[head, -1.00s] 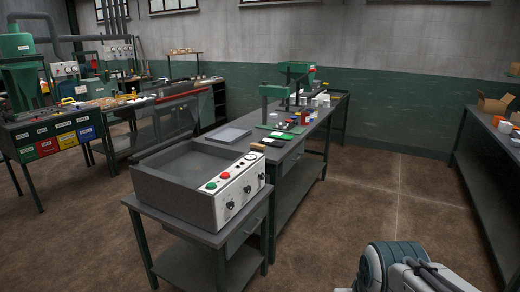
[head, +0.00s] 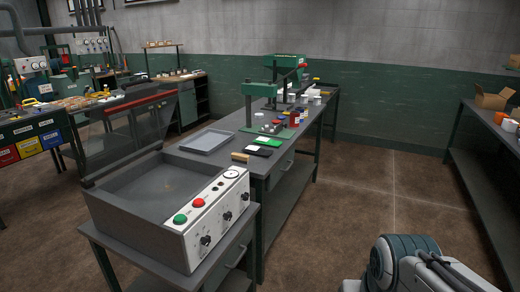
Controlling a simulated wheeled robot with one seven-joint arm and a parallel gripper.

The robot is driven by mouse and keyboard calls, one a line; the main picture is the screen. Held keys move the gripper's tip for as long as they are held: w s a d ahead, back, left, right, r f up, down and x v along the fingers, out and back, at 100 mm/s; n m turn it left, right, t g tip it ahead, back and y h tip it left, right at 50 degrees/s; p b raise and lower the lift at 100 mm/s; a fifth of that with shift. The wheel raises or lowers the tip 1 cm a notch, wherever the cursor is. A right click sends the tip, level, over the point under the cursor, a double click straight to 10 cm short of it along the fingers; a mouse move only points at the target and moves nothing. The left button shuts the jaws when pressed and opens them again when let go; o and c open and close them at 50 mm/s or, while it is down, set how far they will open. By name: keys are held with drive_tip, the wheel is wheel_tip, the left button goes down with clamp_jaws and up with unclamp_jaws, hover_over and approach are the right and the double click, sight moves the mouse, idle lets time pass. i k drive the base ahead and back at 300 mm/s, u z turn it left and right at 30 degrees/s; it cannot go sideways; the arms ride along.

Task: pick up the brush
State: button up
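A small tan, wooden-looking piece (head: 240,157) lies on the near end of the long grey workbench (head: 222,131), just behind the control box. It may be the brush, but it is too small to be sure; no bristles can be made out. My gripper is not in view. Only part of my own arm shows at the lower right, well apart from the bench.
A grey open-topped machine (head: 140,208) with a white control panel (head: 218,207) stands on a table in front of the bench. Near the tan piece are a grey tray (head: 206,141), black and green pads (head: 268,141), small bottles and a green press (head: 270,90). Floor (head: 350,215) right of the bench is clear.

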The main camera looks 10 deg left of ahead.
sight(238, 158)
drive_tip(key=i, duration=2.85)
drive_tip(key=u, duration=0.25)
